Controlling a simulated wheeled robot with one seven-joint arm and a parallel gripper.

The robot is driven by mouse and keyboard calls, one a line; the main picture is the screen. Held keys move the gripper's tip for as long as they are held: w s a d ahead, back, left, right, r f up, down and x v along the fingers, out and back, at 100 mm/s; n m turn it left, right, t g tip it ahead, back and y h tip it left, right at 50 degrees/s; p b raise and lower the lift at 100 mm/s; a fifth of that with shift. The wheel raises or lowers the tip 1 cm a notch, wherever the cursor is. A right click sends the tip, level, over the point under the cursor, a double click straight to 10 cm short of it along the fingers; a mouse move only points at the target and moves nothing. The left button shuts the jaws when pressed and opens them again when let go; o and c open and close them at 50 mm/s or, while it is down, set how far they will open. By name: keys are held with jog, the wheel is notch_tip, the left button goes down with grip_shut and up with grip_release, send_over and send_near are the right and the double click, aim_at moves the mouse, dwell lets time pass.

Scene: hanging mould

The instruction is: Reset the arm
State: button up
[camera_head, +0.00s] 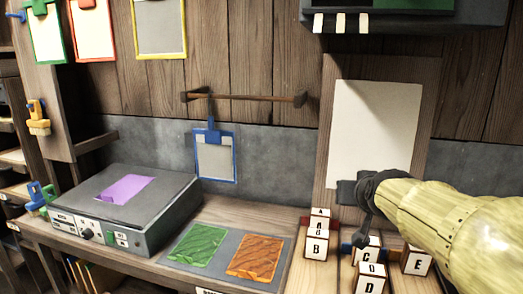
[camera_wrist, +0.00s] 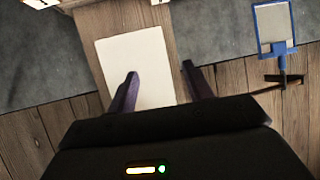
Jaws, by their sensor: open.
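My gripper (camera_wrist: 162,84) shows in the wrist view with its two dark fingers spread apart and nothing between them. Behind the gap is a blank white sheet (camera_wrist: 140,60) on a wooden board. In the head view my gripper (camera_head: 348,190) is at the right, in front of the lower part of the white sheet (camera_head: 375,130). My arm reaches in from the right edge. A blue-framed mould (camera_head: 214,158) hangs by a blue clip from a wooden rail (camera_head: 245,97) on the wall. It also shows in the wrist view (camera_wrist: 272,24).
Lettered blocks (camera_head: 316,243) stand on the bench below my gripper. A grey machine (camera_head: 125,210) with a purple sheet (camera_head: 124,189) on top is at the left. Green (camera_head: 198,245) and orange (camera_head: 255,257) patches lie on a grey mat. A dark shelf unit (camera_head: 390,18) overhangs the upper right.

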jog(key=s+a+f+n+g, duration=0.1)
jog(key=s+a+f+g, duration=0.15)
jog(key=s+f, duration=0.5)
jog(key=s+a+f+g+y, duration=0.1)
jog(key=s+f+g, duration=0.3)
jog(key=f, duration=0.7)
jog(key=s+a+f+n+g, duration=0.1)
jog(key=s+a+f+g, duration=0.15)
jog(key=s+f, duration=0.5)
notch_tip(320, 180, up, 16)
jog(key=w+p, duration=0.1)
jog(key=p, duration=1.6)
jog(key=shift+w+d+f, duration=0.15)
jog(key=shift+d, duration=0.05)
